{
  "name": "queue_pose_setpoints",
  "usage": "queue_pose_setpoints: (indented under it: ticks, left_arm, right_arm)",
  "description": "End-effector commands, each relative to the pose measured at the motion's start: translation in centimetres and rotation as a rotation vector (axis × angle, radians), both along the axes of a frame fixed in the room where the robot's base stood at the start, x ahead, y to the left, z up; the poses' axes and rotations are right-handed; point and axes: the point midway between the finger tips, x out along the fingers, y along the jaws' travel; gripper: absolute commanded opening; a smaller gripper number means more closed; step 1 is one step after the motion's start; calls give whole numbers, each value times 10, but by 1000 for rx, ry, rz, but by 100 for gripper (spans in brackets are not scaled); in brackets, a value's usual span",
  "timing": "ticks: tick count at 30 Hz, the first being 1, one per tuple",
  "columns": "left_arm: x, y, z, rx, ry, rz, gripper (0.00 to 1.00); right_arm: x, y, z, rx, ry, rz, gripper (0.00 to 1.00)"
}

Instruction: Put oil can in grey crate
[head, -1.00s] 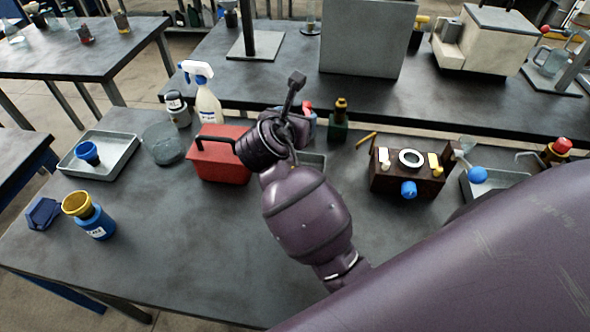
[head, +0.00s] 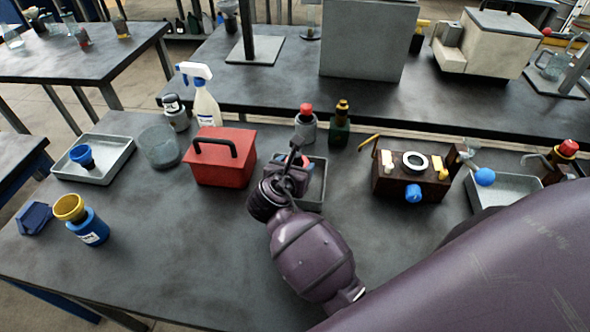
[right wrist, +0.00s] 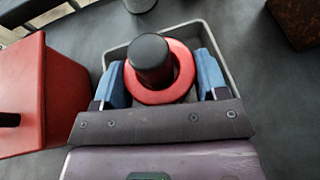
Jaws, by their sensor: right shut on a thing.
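The held oil can shows in the right wrist view as a red ring-shaped top (right wrist: 180,88) with a black cylinder rising from it. My right gripper (right wrist: 163,85) has its blue fingers closed on either side of it. In the head view the right gripper (head: 284,162) is mostly hidden behind its own dark wrist. The grey crate (head: 322,185) lies under and around the gripper, to the right of the red toolbox. In the right wrist view the crate's rim (right wrist: 228,60) frames the can. I cannot tell whether the can touches the crate's floor. My left gripper is out of view.
The red toolbox (head: 222,162) stands close on the left. A grey jar with a red top (head: 306,126) and a green bottle (head: 340,125) stand behind the crate. A brown box (head: 410,180) stands to the right.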

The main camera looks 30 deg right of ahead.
Motion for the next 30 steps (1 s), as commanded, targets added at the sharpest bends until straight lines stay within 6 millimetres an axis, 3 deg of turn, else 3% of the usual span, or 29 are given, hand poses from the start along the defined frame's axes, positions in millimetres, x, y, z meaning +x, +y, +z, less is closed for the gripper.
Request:
queue_pose_setpoints:
  ticks: [13,14,18,30]
  left_arm:
    - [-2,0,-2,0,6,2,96]
    - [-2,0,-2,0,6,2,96]
    - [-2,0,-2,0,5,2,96]
    - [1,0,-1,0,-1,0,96]
  right_arm:
    - [0,0,-8,-1,-1,0,34]
    - [0,0,-9,-1,-1,0,70]
    - [0,0,-9,-1,-1,0,91]
    - [0,0,-6,1,-3,-1,92]
